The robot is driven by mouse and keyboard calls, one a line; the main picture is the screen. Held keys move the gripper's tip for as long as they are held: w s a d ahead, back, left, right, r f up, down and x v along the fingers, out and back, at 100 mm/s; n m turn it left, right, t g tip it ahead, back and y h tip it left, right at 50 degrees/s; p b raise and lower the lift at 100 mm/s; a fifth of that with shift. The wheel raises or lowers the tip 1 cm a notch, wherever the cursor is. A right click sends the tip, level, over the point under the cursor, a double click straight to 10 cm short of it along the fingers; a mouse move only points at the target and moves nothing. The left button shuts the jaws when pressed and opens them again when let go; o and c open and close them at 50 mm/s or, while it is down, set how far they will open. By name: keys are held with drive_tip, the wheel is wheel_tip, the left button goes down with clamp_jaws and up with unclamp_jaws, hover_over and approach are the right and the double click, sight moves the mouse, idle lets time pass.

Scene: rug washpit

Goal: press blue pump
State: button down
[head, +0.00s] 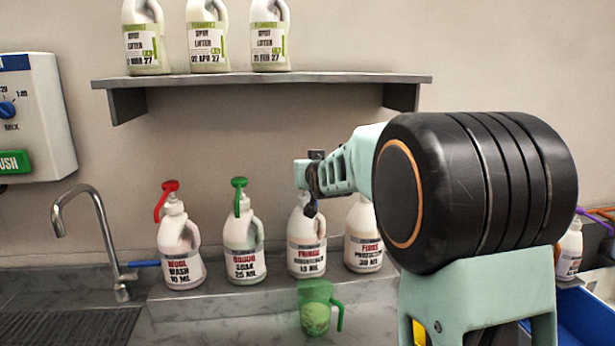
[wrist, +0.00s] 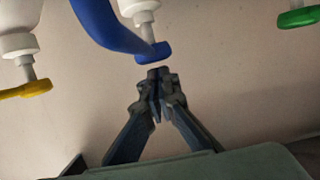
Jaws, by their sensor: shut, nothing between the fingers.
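The blue pump (wrist: 152,52) is at the top middle of the wrist view, with its long blue spout running up and left. It tops a white bottle (head: 306,255), third from the left on the ledge in the head view, where my gripper (head: 313,178) largely hides the pump. In the wrist view my gripper (wrist: 157,76) is shut and empty. Its fingertips are very close to the pump head; I cannot tell whether they touch.
Neighbouring bottles carry a green pump (head: 239,184), a red pump (head: 170,187) and a yellow pump (wrist: 26,90). A green jug (head: 316,308) stands in front of the blue-pump bottle. A shelf (head: 260,78) with bottles hangs above. A tap (head: 100,225) stands left.

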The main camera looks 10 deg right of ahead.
drive_tip(key=b+v, duration=0.1)
drive_tip(key=v, duration=0.2)
drive_tip(key=b+v, duration=0.1)
drive_tip(key=v, duration=0.2)
drive_tip(key=b+v, duration=0.1)
drive_tip(key=v, duration=0.3)
drive_tip(key=shift+r, duration=0.4)
idle(1.4)
drive_tip(key=shift+w+d+r+p, duration=0.1)
drive_tip(key=shift+w+r+p, duration=0.1)
drive_tip(key=shift+r, duration=0.5)
drive_tip(key=shift+w+d+r+p, duration=0.1)
drive_tip(key=shift+r+p, duration=0.05)
drive_tip(key=shift+r, duration=0.55)
drive_tip(key=p+x, duration=0.2)
drive_tip(key=x, duration=0.8)
wheel_tip(320, 180, down, 3)
drive_tip(key=shift+f+p, duration=0.1)
drive_tip(key=shift+p, duration=0.25)
drive_tip(key=shift+f, duration=0.45)
